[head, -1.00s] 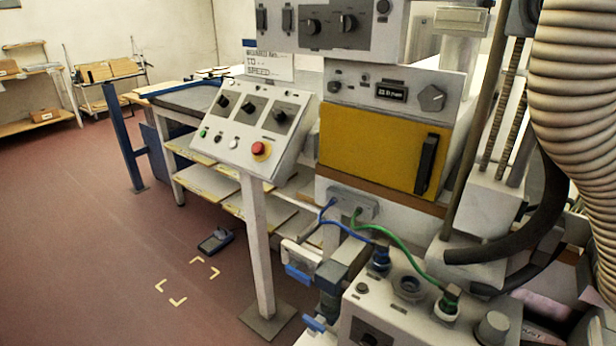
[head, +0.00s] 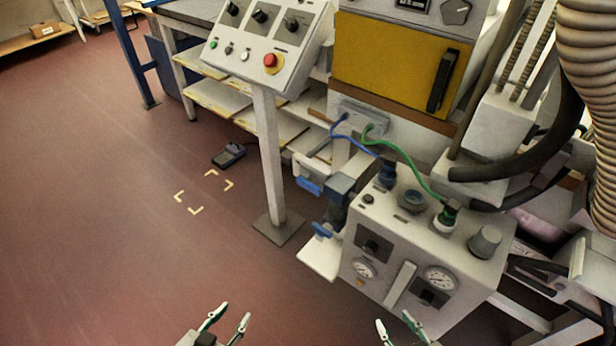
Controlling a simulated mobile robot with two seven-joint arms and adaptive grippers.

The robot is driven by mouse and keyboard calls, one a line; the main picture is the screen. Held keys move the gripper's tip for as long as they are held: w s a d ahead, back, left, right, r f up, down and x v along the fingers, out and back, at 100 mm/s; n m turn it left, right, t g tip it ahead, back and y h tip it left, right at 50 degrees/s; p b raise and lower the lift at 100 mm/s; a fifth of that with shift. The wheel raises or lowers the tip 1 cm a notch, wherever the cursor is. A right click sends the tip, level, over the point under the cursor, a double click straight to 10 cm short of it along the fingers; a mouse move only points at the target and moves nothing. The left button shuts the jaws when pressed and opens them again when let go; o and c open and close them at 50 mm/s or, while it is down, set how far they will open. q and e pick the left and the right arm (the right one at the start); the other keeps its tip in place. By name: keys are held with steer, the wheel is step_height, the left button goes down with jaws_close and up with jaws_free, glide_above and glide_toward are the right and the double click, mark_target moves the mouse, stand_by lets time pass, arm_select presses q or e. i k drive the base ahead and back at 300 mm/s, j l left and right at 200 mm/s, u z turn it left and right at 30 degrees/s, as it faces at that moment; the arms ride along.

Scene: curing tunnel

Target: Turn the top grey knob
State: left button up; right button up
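A grey cylindrical knob (head: 485,241) stands on the top face of the white gauge box (head: 468,264), near its right end. Another grey knob (head: 457,11), faceted, sits on the panel above the yellow door and is close to the picture's top edge. I cannot tell from the view alone which one the task names. My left gripper (head: 234,311) is at the bottom edge, fingers apart and empty. My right gripper (head: 393,318) is at the bottom edge, also open and empty, in front of and below the gauge box. Neither touches a knob.
Green (head: 404,153) and blue (head: 350,138) cables plug into the box top. A control stand (head: 270,160) with a red button (head: 270,60) rises to the left. A ribbed hose (head: 590,90) and dark pipes crowd the right. The floor at left is mostly open.

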mark_target(488, 237)
steer(key=k+z, duration=0.1)
steer(key=z, duration=1.1)
steer(key=k+j+z, duration=0.15)
steer(key=j, duration=0.3)
steer(key=j+z, duration=0.1)
steer(key=j, duration=0.35)
steer(key=k, duration=0.05)
